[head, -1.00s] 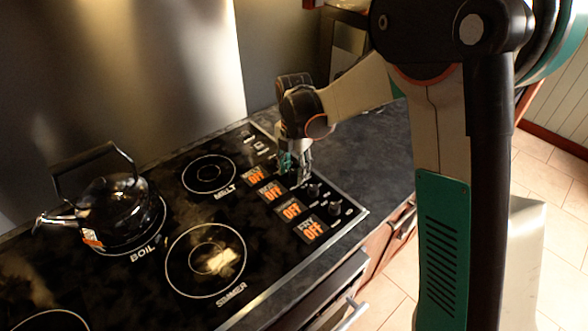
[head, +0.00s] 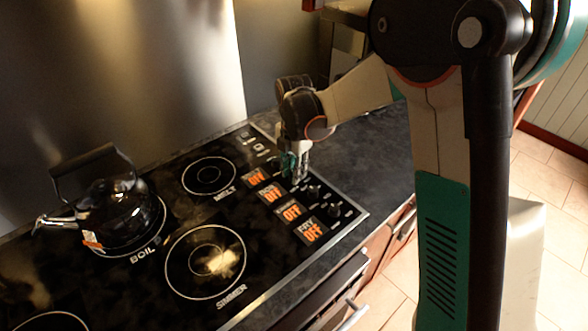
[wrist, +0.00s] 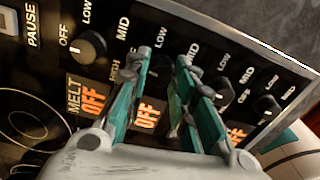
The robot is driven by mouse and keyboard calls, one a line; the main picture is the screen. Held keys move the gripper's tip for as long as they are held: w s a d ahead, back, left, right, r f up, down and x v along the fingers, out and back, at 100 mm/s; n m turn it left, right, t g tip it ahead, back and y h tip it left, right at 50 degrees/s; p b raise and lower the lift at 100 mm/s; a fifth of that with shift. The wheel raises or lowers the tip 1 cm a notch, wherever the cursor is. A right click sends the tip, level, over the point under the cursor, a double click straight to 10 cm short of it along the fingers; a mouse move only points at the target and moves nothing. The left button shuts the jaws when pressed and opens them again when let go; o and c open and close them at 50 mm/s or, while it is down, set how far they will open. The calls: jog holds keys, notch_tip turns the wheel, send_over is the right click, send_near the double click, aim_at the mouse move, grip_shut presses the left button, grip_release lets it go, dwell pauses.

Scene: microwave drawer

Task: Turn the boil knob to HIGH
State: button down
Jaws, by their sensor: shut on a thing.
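The black stovetop (head: 170,280) carries a kettle (head: 110,215) on its BOIL burner. A row of orange displays runs along its right side, and the second one (head: 270,192) belongs to the boil knob. In the wrist view that display (wrist: 150,112) reads OFF. My gripper (head: 296,178) points down over the knob row. In the wrist view its two green-sided fingers (wrist: 162,72) stand on either side of the boil knob, shut on it. The fingers and shadow mostly hide that knob and its pointer.
The melt knob (wrist: 92,45) is close to the left of the fingers, and another knob (wrist: 267,103) lies to the right. LOW, MID and OFF marks surround the knobs. Dark counter (head: 375,170) lies clear right of the stovetop.

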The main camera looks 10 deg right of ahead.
jog(key=m, duration=1)
jog(key=shift+m, duration=0.4)
jog(key=m, duration=1.5)
jog(key=shift+w, duration=0.1)
jog(key=m, duration=0.9)
jog(key=shift+m+p, duration=0.3)
jog(key=m, duration=0.4)
jog(key=shift+m, duration=0.4)
